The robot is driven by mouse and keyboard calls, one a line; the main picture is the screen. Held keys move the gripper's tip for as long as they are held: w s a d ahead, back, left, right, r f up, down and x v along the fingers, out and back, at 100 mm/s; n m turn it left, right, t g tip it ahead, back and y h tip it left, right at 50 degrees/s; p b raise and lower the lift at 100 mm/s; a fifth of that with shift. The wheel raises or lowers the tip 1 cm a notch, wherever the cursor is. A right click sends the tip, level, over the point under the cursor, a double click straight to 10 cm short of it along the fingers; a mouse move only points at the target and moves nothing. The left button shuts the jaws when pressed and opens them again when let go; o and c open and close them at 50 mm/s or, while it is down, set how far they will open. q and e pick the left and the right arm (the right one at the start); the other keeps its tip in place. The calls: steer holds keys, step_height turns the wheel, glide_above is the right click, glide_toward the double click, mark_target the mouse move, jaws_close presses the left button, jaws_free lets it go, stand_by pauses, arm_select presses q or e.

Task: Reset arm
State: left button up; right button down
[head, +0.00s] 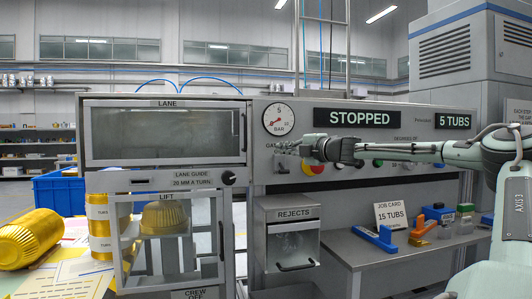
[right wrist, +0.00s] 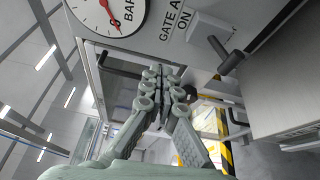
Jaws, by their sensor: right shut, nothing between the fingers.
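My right arm comes in from the right in the head view and reaches left across the press panel (head: 380,100). My right gripper (head: 283,147) is at the panel below the pressure gauge (head: 279,119), in front of the gate label and over the row of coloured buttons. In the right wrist view the fingers of the gripper (right wrist: 165,78) are together with nothing between them. A dark lever (right wrist: 228,58) shows to their right, apart from them. Whether the fingers touch the panel I cannot tell. My left gripper is not in view.
The panel sign (head: 359,118) reads STOPPED. A large gold tub (head: 28,238) lies on the left table.

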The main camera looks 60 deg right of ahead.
steer(key=shift+s+d, duration=0.1)
steer(key=shift+d, duration=0.1)
steer(key=w+a+f+m+g+y, duration=0.1)
steer(key=w+a+f, duration=0.3)
steer(key=f, duration=0.5)
steer(key=w+a+f+g+y, duration=0.1)
steer(key=w+a+f, duration=0.25)
steer(key=f, duration=0.55)
steer(key=w+a+f+m+g, duration=0.1)
steer(key=w+a+f, duration=0.3)
steer(key=f, duration=0.5)
steer(key=s+a+f+m+g+y, duration=0.2)
steer(key=a+f, duration=1.4)
steer(key=f, duration=0.4)
steer(key=s+a+f+m+g, duration=0.45)
steer(key=s+a+f, duration=0.75)
steer(key=a+f, duration=0.4)
steer(key=s+a+f+m+g, duration=0.2)
steer(key=s+a, duration=0.1)
steer(key=s, duration=0.5)
steer(key=s+a+f+m+g, duration=0.2)
steer(key=s+a+f+m, duration=0.1)
steer(key=s, duration=0.6)
steer(key=shift+s+a+f+h, duration=0.2)
steer(key=shift+a+f+h, duration=0.15)
steer(key=shift+a, duration=0.3)
